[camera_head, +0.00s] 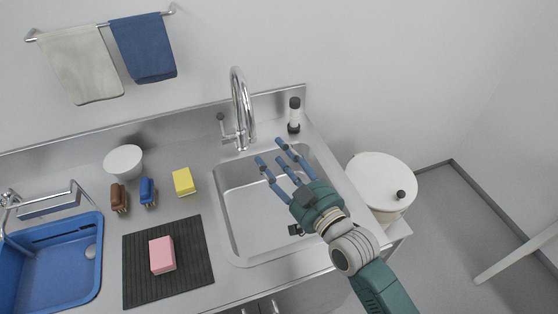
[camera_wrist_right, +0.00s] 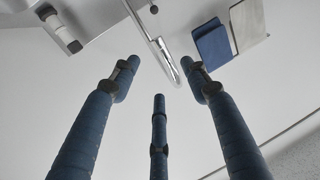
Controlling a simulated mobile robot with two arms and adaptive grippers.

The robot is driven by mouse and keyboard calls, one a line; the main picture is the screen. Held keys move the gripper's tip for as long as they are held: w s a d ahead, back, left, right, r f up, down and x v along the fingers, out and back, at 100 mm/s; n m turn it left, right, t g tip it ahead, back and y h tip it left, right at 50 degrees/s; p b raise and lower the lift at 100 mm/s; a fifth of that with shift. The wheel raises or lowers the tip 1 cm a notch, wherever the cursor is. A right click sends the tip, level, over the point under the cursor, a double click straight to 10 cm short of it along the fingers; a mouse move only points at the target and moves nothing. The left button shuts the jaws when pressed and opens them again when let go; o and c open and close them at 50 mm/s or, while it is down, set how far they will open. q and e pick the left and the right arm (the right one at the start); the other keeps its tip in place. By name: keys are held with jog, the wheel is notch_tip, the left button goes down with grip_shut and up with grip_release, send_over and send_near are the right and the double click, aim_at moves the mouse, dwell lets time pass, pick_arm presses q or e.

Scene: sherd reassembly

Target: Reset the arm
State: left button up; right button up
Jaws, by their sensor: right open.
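My right gripper (camera_head: 276,165) is teal with blue fingers. It hangs over the right side of the sink (camera_head: 240,225) in the head view, its fingers pointing up and to the left. In the right wrist view its three fingers (camera_wrist_right: 160,80) are spread, with nothing between them. The gripper is open and empty. My left gripper is in neither view.
A tall faucet (camera_head: 241,105) stands behind the sink. Left of it are a yellow sponge (camera_head: 183,181), two brushes, a white bowl (camera_head: 123,160), a pink sponge (camera_head: 162,254) on a dark mat (camera_head: 195,288) and a blue basin (camera_head: 50,290). A lidded white bin (camera_head: 378,180) stands right.

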jog(key=shift+s+d, duration=0.25)
jog(key=shift+s, duration=0.25)
